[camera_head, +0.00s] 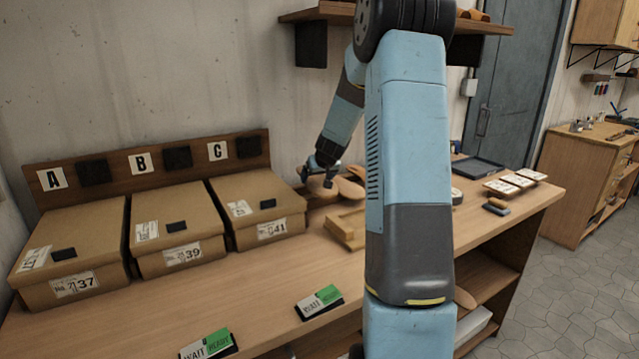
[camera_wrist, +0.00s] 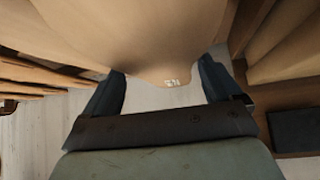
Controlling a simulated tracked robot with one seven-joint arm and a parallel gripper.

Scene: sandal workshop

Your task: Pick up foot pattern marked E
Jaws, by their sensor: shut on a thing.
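My gripper (camera_head: 320,178) is at the back of the bench, over the wooden shapes by the wall. In the wrist view my gripper (camera_wrist: 163,78) has a finger on each side of a smooth tan foot pattern (camera_wrist: 140,38) and is shut on it. A small pale mark shows near the pattern's end, but its letter is too small to read. In the head view the held pattern is small and partly behind my gripper. More foot patterns (camera_head: 351,188) stand just to the right, partly hidden by my arm.
Several wooden edges (camera_wrist: 290,45) flank the held pattern closely on both sides. Three cardboard boxes (camera_head: 176,232) under signs A, B and C stand to the left. A wooden tray or frame (camera_head: 342,230) lies in front. The bench front (camera_head: 260,300) is mostly clear between the wait/ready cards (camera_head: 320,301).

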